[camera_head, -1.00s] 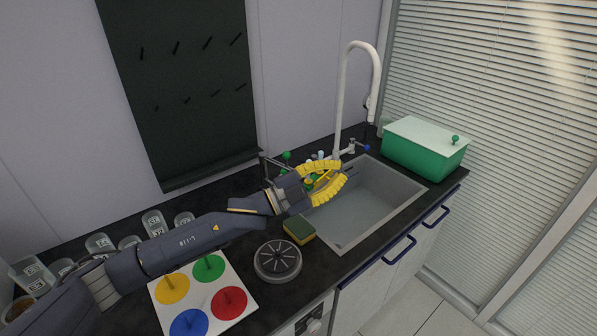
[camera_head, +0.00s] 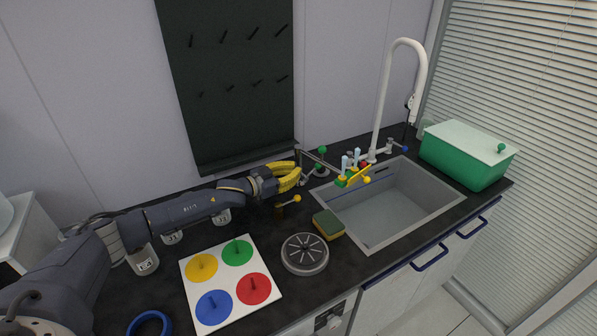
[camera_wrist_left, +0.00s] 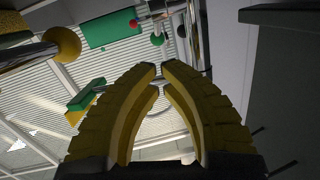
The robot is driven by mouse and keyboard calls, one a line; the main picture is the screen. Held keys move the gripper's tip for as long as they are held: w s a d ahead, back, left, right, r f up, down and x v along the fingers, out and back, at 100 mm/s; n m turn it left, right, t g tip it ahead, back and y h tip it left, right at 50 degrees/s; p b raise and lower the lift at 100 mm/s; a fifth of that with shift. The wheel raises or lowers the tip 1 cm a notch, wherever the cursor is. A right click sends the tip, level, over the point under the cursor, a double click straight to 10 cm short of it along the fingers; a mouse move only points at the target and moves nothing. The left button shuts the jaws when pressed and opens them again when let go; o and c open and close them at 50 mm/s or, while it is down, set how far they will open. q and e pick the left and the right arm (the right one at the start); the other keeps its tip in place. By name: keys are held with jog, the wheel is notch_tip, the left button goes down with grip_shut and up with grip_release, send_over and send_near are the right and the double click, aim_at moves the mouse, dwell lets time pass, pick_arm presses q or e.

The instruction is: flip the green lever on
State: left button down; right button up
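A green ball knob (camera_head: 322,149) tops a thin dark rod behind the near left corner of the sink. A second green knob (camera_head: 318,166) is just below it; I cannot tell which is the lever. Green knobs also show in the left wrist view (camera_wrist_left: 157,39), beyond the fingertips. My left gripper (camera_head: 299,175) has yellow ribbed fingers and is just left of these knobs, apparently not touching them. In the left wrist view its fingers (camera_wrist_left: 160,68) converge, tips almost together, with nothing between them. My right gripper is out of view.
A yellow-knobbed rod (camera_head: 367,180) reaches over the sink (camera_head: 437,207). A white tap (camera_head: 384,90) rises behind it. A sponge (camera_head: 328,224), round grey disc (camera_head: 304,254) and coloured-circle board (camera_head: 269,292) lie in front. A green box (camera_head: 460,164) stands right.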

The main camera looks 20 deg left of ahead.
aim_at(312, 172)
pick_arm(q)
jog(key=x, duration=0.7)
jog(key=shift+w+d, duration=0.2)
jog(key=shift+w+d+f, duration=0.15)
jog(key=shift+w+d, duration=0.15)
jog(key=shift+w, duration=0.1)
jog(key=shift+s, duration=0.1)
dwell(1.2)
